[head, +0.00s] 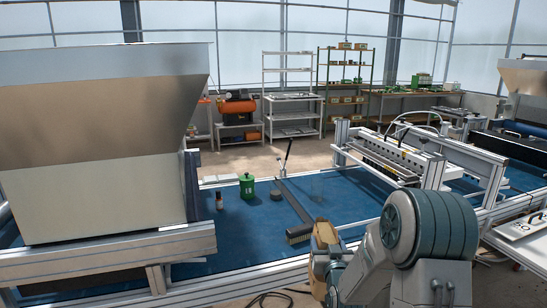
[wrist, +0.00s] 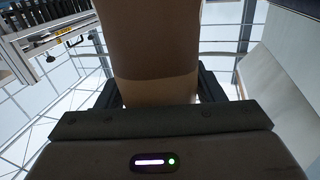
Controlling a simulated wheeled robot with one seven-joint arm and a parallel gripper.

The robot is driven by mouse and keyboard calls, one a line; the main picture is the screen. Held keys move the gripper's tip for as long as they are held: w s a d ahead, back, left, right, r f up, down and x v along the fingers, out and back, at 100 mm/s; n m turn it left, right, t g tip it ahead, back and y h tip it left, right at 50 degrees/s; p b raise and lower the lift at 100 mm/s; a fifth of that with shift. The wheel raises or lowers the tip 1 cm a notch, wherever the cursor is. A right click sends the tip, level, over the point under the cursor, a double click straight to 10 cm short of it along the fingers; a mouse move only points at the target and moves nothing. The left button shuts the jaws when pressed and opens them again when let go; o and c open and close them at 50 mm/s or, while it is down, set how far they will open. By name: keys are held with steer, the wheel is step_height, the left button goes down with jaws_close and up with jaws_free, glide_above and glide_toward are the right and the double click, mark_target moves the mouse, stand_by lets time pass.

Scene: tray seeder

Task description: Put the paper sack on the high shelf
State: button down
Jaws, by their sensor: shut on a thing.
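The paper sack (head: 325,236) is tan-brown and shows low in the middle of the head view, at the end of my arm. It also fills the upper middle of the wrist view (wrist: 150,45), with a darker upper part and a lighter band below. My gripper (head: 327,262) is shut on it, with one dark finger on each side in the wrist view (wrist: 160,88). The sack is held up in front of the blue bench. A tall green-framed rack (head: 345,66) and a white rack (head: 290,70) stand at the back; I cannot tell which has the high shelf.
A large metal hopper (head: 95,140) blocks the left. A seeder frame (head: 400,160) spans the right. Bare floor (head: 310,153) shows beyond the bench.

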mark_target(323, 293)
steer(key=shift+h, duration=0.3)
steer(key=s+f, duration=0.2)
steer(key=f, duration=0.2)
steer(key=s+f, duration=0.2)
steer(key=f, duration=0.3)
steer(key=s+f, duration=0.2)
steer(key=f, duration=0.3)
steer(key=shift+s+a+f, duration=0.25)
steer(key=shift+s+a, duration=0.05)
steer(key=shift+a, duration=0.05)
steer(key=shift+s, duration=0.4)
steer(key=shift+s+r, duration=0.3)
steer(key=shift+s, duration=0.4)
steer(key=shift+s+r, duration=0.35)
steer(key=shift+s, duration=0.35)
steer(key=shift+s+r, duration=0.3)
steer(key=shift+s, duration=0.4)
steer(key=shift+m, duration=0.3)
